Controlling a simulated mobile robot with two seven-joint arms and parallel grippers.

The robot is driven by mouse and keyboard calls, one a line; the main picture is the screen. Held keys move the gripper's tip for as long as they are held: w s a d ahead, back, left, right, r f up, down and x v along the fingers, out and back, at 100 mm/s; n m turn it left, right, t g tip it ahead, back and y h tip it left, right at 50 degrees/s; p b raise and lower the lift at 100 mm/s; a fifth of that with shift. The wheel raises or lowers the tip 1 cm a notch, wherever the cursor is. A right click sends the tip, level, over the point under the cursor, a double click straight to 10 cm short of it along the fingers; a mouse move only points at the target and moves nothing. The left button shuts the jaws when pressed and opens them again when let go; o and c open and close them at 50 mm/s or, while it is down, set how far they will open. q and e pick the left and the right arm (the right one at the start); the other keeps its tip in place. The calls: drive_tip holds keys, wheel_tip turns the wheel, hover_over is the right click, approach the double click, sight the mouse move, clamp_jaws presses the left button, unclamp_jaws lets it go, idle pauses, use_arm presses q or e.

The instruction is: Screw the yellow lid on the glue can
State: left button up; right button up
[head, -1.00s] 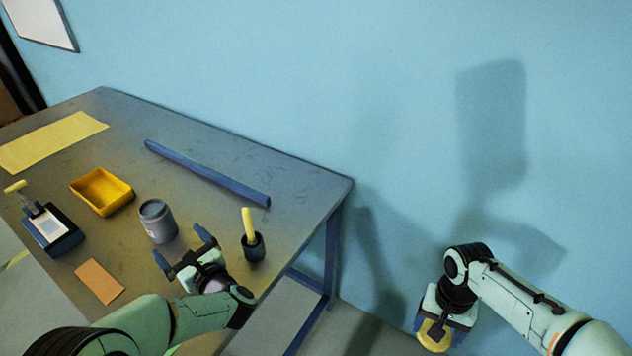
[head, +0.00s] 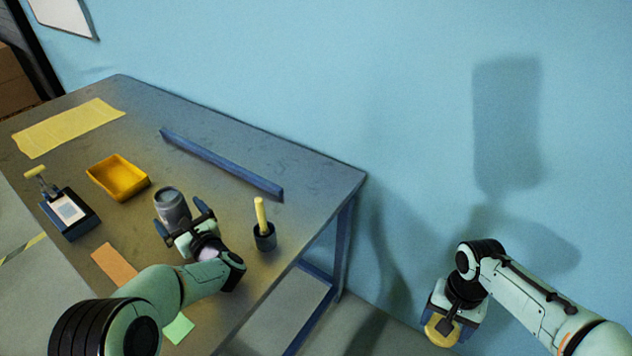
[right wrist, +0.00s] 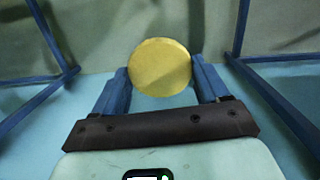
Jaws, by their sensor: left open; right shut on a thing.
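The grey glue can (head: 171,203) stands upright on the table, with its open-looking top facing up. My left gripper (head: 183,220) is open at the can's near side, one finger to each side of its lower part. I cannot tell whether the fingers touch it. My right gripper (head: 443,321) is off the table at the lower right, shut on the round yellow lid (head: 436,334). In the right wrist view the lid (right wrist: 160,67) sits between the two blue fingers (right wrist: 160,85), its flat round face showing.
The table (head: 315,185) also holds a yellow tray (head: 119,178), a dark pot with a yellow-handled brush (head: 264,237), a blue bar (head: 222,165), a tape-like dispenser (head: 70,213), a brown card (head: 114,264) and a yellow sheet (head: 68,127).

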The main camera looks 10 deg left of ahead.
use_arm(q)
drive_tip(key=shift+f+x, duration=0.15)
drive_tip(key=shift+x, duration=1.15)
drive_tip(key=shift+f+x, duration=0.15)
drive_tip(key=shift+x, duration=1.2)
use_arm(e)
drive_tip(key=shift+r, duration=0.1)
use_arm(q)
drive_tip(key=c, duration=1.2)
drive_tip(key=shift+r, duration=0.15)
